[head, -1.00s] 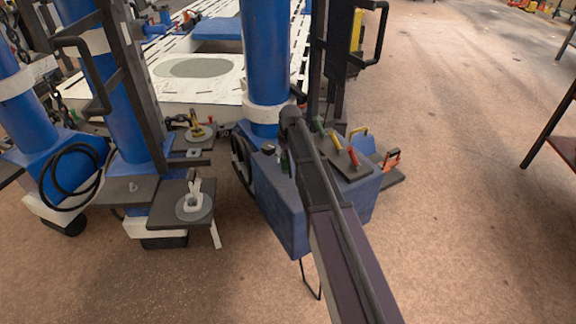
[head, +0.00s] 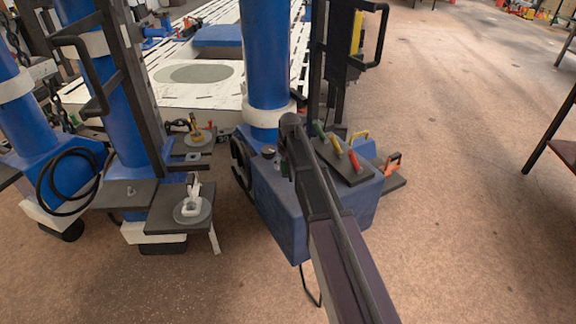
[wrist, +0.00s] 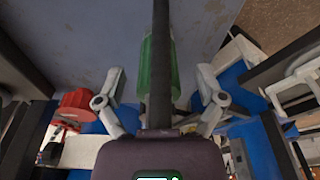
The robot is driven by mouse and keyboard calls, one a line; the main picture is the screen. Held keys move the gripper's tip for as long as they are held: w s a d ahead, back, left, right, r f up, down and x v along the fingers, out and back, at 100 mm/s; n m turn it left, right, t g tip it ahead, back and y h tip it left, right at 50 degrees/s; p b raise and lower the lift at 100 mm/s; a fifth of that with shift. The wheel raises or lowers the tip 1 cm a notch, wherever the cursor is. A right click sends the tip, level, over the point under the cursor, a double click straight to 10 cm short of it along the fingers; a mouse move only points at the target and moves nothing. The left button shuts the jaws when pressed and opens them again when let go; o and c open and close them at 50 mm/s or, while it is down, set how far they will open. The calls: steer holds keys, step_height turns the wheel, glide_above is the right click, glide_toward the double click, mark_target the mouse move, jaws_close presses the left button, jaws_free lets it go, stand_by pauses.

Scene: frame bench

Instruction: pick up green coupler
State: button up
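The green coupler (wrist: 157,72) is an upright-looking green cylinder in the middle of the wrist view, partly hidden behind a dark bar. My gripper (wrist: 161,80) has its two pale fingers spread apart, one on each side of the coupler. A gap shows between each finger and the coupler, so the gripper is open and holds nothing. In the head view my gripper (head: 284,167) is a small dark shape at the left of the blue block's top, mostly hidden by my arm. I cannot make out the coupler there.
The blue block (head: 277,215) carries a dark plate with green, red and yellow handles (head: 337,145) right of my arm. A blue column (head: 265,60) rises behind it. Grey clamp shelves (head: 178,210) stand to the left. The floor (head: 460,200) at right is open.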

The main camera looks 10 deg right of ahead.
jaws_close()
steer(key=shift+r, duration=0.2)
step_height(320, 180, up, 10)
steer(key=p, duration=1)
steer(key=shift+f, duration=0.2)
steer(key=shift+r, duration=0.15)
stand_by(0.4)
step_height(320, 180, up, 13)
steer(key=p, duration=1.3)
steer(key=shift+w+p, duration=0.15)
steer(key=shift+p, duration=0.15)
